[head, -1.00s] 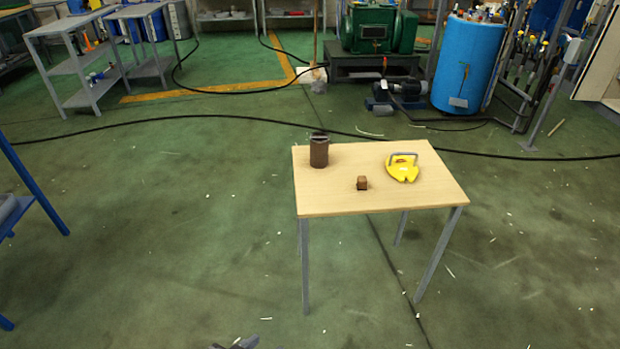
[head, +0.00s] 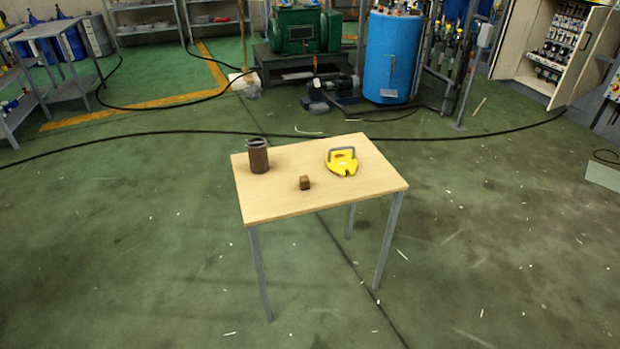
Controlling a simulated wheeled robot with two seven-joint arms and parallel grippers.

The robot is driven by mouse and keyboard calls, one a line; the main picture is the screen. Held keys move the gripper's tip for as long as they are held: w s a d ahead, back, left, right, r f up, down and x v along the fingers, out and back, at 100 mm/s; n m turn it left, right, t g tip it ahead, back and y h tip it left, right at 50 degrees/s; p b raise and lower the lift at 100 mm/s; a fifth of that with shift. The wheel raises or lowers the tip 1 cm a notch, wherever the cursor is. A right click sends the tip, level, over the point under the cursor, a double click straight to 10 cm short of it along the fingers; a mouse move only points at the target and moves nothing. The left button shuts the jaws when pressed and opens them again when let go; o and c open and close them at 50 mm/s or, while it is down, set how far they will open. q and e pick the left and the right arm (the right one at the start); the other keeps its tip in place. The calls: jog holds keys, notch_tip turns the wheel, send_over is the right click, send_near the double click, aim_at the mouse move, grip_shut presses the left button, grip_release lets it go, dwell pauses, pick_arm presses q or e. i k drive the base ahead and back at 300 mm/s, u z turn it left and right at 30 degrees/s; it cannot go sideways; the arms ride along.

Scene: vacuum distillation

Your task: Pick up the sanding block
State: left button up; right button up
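A small brown block (head: 305,183), which looks like the sanding block, lies on a light wooden table (head: 270,205) near its front edge, a little left of the middle. A dark brown cylindrical can (head: 258,160) stands at the table's left side, behind and left of the block. A yellow tool with a grey handle (head: 342,162) lies behind and right of the block. Nothing touches the block. Neither of my grippers shows in the head view now.
The floor around the table is open, with small pale scraps. A black cable (head: 180,133) runs across the floor behind the table. A blue drum (head: 391,58) and a green machine (head: 306,30) stand at the back. A grey shelf stand (head: 55,65) is at the far left.

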aim_at(304, 181)
jog(key=z, duration=0.05)
jog(key=k, duration=0.45)
jog(key=u, duration=0.75)
jog(key=i, duration=1.7)
jog(key=z, duration=0.3)
